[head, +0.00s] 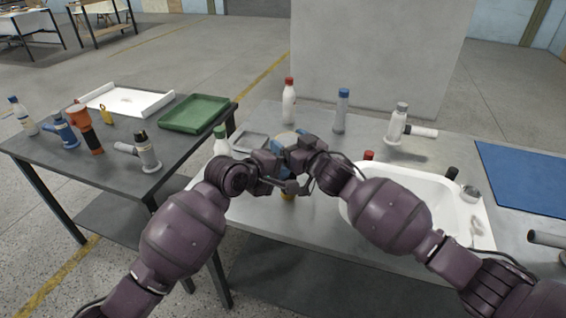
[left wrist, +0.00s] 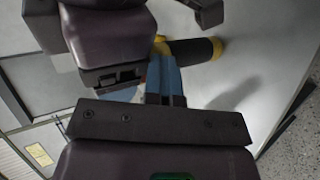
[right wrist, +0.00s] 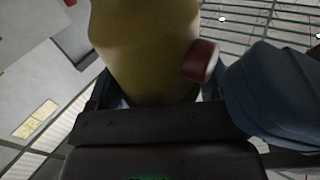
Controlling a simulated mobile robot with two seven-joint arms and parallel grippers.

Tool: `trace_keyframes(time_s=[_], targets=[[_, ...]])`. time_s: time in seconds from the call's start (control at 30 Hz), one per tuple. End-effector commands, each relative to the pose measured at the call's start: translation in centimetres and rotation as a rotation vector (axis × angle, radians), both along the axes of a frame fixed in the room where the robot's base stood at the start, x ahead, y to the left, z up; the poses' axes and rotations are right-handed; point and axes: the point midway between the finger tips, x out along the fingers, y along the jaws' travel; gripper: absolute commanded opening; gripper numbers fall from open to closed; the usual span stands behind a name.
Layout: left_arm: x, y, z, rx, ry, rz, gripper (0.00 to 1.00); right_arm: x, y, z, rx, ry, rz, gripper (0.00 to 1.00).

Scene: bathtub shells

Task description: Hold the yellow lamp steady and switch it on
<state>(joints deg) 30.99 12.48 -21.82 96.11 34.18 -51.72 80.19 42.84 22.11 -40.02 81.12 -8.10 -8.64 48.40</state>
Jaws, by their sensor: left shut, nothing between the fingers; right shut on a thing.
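A white basin (head: 353,212) stands right of the grippers. Behind them are a red-capped bottle (head: 289,105), a blue-capped bottle (head: 341,115) and a white torch-like item (head: 398,124). A green-capped bottle (head: 221,144) is close on the left. The side table holds a green tray (head: 195,113).

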Motion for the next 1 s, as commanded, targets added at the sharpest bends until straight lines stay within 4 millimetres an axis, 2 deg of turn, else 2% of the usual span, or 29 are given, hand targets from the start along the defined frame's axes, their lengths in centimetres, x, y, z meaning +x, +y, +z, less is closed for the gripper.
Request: trace_keyframes(time_s=[1.0], targets=[[1.2,-0.2,0.5,-0.005,-0.011,0.006,0.0,-0.6,0.8,-0.1,0.01,0.002,0.017,0.47]])
